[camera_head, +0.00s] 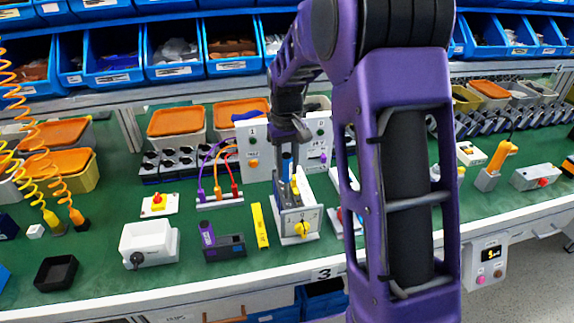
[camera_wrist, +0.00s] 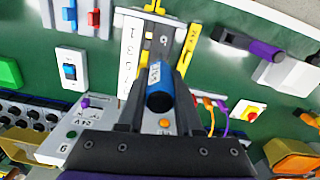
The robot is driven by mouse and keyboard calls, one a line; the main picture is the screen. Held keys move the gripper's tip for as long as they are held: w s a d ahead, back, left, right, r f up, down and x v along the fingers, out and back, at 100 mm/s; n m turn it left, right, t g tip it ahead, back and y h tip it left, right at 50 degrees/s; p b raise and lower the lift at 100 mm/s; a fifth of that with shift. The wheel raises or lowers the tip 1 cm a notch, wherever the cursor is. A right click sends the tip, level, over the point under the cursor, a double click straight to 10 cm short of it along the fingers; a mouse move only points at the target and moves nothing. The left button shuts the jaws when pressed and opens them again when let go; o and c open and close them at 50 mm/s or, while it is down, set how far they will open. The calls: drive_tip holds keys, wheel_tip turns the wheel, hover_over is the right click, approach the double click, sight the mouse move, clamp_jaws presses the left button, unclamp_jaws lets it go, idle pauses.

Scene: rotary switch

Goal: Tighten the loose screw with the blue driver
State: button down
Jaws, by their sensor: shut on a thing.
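My gripper (camera_wrist: 158,92) is shut on the blue driver (camera_wrist: 160,86), whose round blue end shows between the fingers in the wrist view. The driver (camera_head: 286,170) shows there as a small blue patch over the unit's open top. In the wrist view the white unit (camera_wrist: 131,48) lies just beyond the driver. The driver's tip and the loose screw are hidden or too small to tell, so contact cannot be judged.
A yellow strip (camera_head: 260,225) lies left of the unit, then a dark and purple tool (camera_head: 222,242) and a white box (camera_head: 149,243). A panel with buttons (camera_head: 254,150) stands behind. Cable plugs (camera_head: 219,198) stand back left. Green bench shows between them.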

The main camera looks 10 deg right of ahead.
sight(286, 155)
drive_tip(key=shift+m, duration=0.8)
drive_tip(key=shift+m, duration=1.2)
drive_tip(key=shift+r, duration=3)
